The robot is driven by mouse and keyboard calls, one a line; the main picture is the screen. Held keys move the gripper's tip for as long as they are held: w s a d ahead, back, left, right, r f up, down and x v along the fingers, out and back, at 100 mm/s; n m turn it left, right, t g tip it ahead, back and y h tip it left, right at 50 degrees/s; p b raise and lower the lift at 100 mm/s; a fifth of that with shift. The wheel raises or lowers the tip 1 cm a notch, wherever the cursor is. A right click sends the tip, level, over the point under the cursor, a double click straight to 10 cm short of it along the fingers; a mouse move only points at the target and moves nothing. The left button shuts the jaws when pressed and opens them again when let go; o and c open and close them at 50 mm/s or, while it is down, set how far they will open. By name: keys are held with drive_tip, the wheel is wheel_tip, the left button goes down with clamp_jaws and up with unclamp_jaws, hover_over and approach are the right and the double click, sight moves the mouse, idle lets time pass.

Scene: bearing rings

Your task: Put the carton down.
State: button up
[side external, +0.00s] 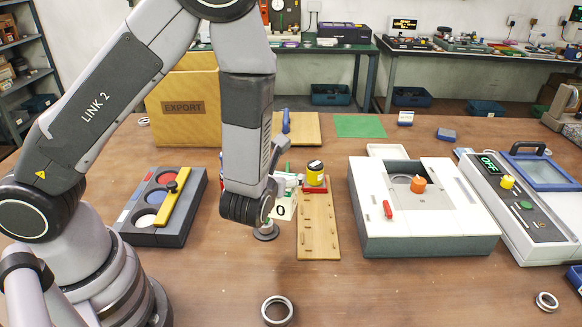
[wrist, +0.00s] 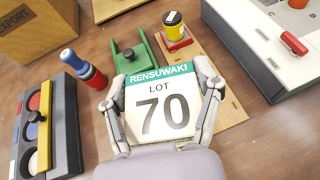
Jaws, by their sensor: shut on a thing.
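The carton (wrist: 160,104) is white with a green band reading RENSUWAKI and the words LOT 70. My gripper (wrist: 160,74) is shut on it, one finger along each side. In the side external view the carton (side external: 285,209) shows only partly, with a "0" visible, behind my wrist and left of a wooden board with pegs (side external: 319,235). My gripper (side external: 284,184) is mostly hidden there by my wrist. I cannot tell whether the carton's underside touches anything.
A yellow jar (side external: 315,168) stands on a red base at the board's far end. A dark tray with coloured discs (side external: 152,224) is left; a white machine (side external: 425,231) is right. A green stand (wrist: 128,62) is beyond the carton. Metal rings (side external: 277,321) (side external: 546,308) lie in front.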

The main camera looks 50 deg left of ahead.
drive_tip(key=w+a+r, duration=0.2)
drive_tip(key=w+r, duration=0.5)
drive_tip(key=r, duration=0.3)
drive_tip(key=w+a+n+g+y, duration=0.2)
drive_tip(key=w+a+n+y, duration=0.1)
drive_tip(key=a, duration=0.9)
drive_tip(key=s+a+f+n+g+y, duration=0.1)
drive_tip(key=s+a+f+n+g, duration=0.35)
drive_tip(key=a, duration=0.45)
drive_tip(key=s+a+f+n+g+y, duration=0.1)
drive_tip(key=s+a+f+n+g, duration=0.3)
drive_tip(key=a, duration=0.5)
drive_tip(key=s+a+f+n+g+y, duration=0.1)
drive_tip(key=s+a+f+n+g, duration=0.2)
drive_tip(key=s+a+n+g, duration=0.45)
drive_tip(key=shift+w+a+f+m+t, duration=0.25)
drive_tip(key=shift+w+a+f+m, duration=0.2)
drive_tip(key=shift+w+a+f, duration=1.6)
drive_tip(key=shift+w+a+f+m+t, duration=0.3)
drive_tip(key=shift+w+a+f+m, duration=0.2)
drive_tip(key=shift+w+a+f, duration=1.5)
drive_tip(key=shift+w+a+f+m+t, duration=0.25)
drive_tip(key=shift+w+a+f+m, duration=0.2)
drive_tip(key=shift+w+a+f, duration=1.6)
drive_tip(key=shift+s+d+f, duration=0.3)
drive_tip(key=shift+s+f, duration=0.1)
drive_tip(key=shift+f, duration=0.05)
